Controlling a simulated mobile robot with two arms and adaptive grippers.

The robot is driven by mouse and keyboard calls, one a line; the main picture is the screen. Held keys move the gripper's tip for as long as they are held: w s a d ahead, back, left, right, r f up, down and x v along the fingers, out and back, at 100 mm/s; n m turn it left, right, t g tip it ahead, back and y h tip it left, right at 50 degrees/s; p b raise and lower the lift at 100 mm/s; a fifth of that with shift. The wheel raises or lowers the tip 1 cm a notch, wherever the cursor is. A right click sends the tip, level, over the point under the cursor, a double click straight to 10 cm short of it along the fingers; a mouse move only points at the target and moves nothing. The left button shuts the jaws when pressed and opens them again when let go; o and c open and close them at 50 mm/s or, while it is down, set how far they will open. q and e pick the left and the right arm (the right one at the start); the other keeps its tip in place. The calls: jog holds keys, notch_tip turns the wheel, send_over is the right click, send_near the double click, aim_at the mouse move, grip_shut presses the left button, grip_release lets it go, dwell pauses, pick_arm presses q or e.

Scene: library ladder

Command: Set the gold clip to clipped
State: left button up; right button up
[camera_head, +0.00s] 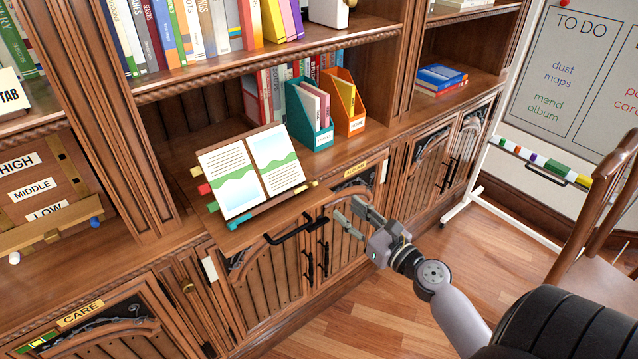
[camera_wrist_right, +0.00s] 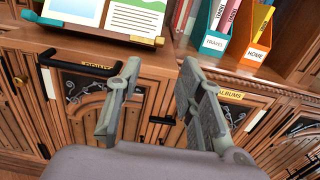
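A small gold piece that looks like the gold clip (camera_head: 313,184) sits at the right end of the book stand (camera_head: 262,205). It also shows in the wrist view (camera_wrist_right: 159,41); whether it is clipped is too small to tell. An open book (camera_head: 250,172) with text and green-blue pictures leans on the stand. My right gripper (camera_head: 349,211) is open and empty, in front of the cabinet, apart from the clip and to its lower right. In the wrist view its fingers (camera_wrist_right: 160,78) are spread, with the clip beyond them. My left gripper is not in view.
A black bar handle (camera_head: 292,230) juts out below the stand. A teal file box (camera_head: 309,118) and an orange one (camera_head: 345,103) stand right of the book. A teal clip (camera_head: 232,225) is at the stand's left end. A whiteboard and chair are at right.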

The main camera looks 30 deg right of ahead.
aim_at(316, 185)
jog(key=w, duration=0.3)
jog(key=w+p, duration=0.1)
jog(key=w, duration=0.3)
jog(key=w+a, duration=0.1)
jog(key=w, duration=0.3)
jog(key=shift+w, duration=0.25)
jog(key=shift+c, duration=0.2)
grip_shut()
